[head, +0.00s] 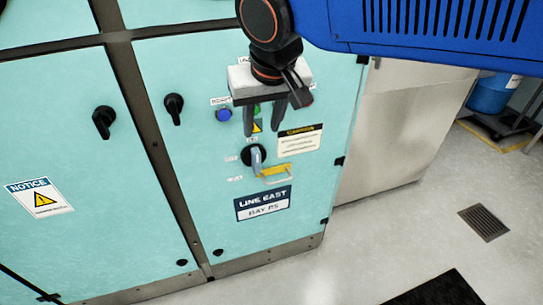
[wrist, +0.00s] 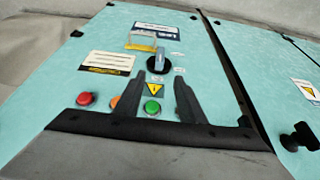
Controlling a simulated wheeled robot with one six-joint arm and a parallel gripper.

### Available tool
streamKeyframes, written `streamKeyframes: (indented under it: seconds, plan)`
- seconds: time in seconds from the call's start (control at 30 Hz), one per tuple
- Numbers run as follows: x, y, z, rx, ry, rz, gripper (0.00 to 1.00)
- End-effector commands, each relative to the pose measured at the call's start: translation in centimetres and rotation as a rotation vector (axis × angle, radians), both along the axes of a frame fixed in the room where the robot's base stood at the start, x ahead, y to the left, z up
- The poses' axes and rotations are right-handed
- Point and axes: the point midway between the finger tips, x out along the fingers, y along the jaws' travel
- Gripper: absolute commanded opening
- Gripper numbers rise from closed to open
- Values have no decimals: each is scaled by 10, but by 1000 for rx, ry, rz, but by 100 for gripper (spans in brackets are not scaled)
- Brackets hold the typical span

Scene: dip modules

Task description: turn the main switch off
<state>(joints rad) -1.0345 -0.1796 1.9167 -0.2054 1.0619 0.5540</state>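The main switch (head: 254,156) is a black round rotary knob with a grey handle on the teal cabinet door. Its handle stands roughly upright in the head view. It also shows in the wrist view (wrist: 157,63), where the scene is inverted. Small white labels sit around it, too small to read. My gripper (head: 264,126) is open and empty, with its dark fingers apart in front of the door, above the switch in the head view. In the wrist view the switch lies just beyond and between the fingertips (wrist: 158,77). I see no contact with the handle.
A yellow bracket (head: 275,172) sits close beside the switch. A blue button (head: 223,114), a red button (wrist: 85,99) and a green button (wrist: 152,107) are on the same door. Black door handles (head: 103,121) (head: 173,107) stick out to the left.

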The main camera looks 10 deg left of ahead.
Motion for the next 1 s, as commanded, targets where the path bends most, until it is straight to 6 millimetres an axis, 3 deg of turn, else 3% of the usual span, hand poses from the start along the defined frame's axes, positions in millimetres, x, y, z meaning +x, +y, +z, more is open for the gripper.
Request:
streamKeyframes:
  seconds: [0.17, 1.0]
  plan:
    - [4, 3, -13, -2, 1, 1, 36]
    - [50, 31, -143, -3, 2, -1, 36]
